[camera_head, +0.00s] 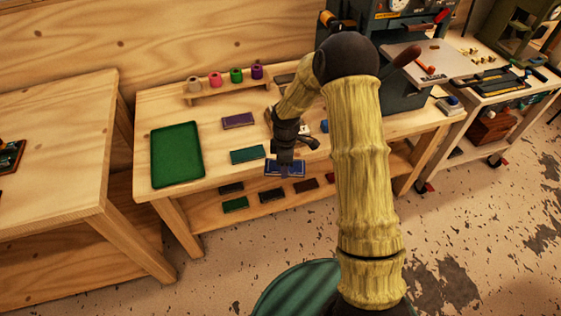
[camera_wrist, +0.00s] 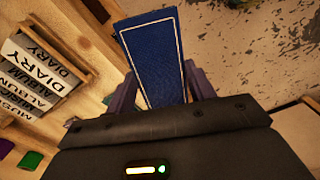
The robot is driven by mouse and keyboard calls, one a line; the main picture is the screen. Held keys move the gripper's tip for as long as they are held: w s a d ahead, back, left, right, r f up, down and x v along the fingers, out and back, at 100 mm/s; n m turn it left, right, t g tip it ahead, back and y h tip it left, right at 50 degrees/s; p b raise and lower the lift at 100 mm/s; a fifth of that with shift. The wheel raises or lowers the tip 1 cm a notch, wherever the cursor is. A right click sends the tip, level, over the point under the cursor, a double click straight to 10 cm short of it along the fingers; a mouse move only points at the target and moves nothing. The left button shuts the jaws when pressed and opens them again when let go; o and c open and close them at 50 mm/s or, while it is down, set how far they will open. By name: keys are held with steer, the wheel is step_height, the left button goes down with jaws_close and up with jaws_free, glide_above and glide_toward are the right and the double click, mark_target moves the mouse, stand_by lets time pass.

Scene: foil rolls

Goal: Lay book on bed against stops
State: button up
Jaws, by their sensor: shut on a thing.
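A blue book (camera_head: 285,169) with a pale border line is held in my gripper (camera_head: 285,155), in front of the bench's front edge. The wrist view shows the blue book (camera_wrist: 152,50) between the two purple fingers (camera_wrist: 160,85), which are shut on it, with its far part sticking out beyond them. The stamping press (camera_head: 400,55) stands at the back right of the bench, apart from the book. My arm covers part of the press's front.
The bench (camera_head: 220,165) carries a green tray (camera_head: 177,155), a purple book (camera_head: 238,120), a teal book (camera_head: 247,155) and a rack of foil rolls (camera_head: 235,82). Several books lie on the shelf below. A holder with title plates (camera_wrist: 40,70) shows in the wrist view.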

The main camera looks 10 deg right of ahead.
mark_target(303, 168)
steer(key=m, duration=0.1)
steer(key=d+m, duration=0.1)
steer(key=shift+s+d+f+m, duration=0.2)
steer(key=shift+s+f+m, duration=0.1)
steer(key=shift+s+m, duration=0.1)
steer(key=d+m, duration=0.1)
steer(key=m, duration=0.2)
steer(key=d+f+m, duration=0.1)
steer(key=m, duration=0.2)
steer(key=s+d+m, duration=0.1)
steer(key=d+m, duration=0.1)
steer(key=m, duration=0.1)
steer(key=shift+f+m, duration=0.3)
steer(key=shift+f, duration=0.1)
steer(key=d+m, duration=0.1)
steer(key=m, duration=0.2)
steer(key=shift+s+d+f+m, duration=0.15)
steer(key=shift+d+f+m, duration=0.15)
steer(key=shift+d+m, duration=0.1)
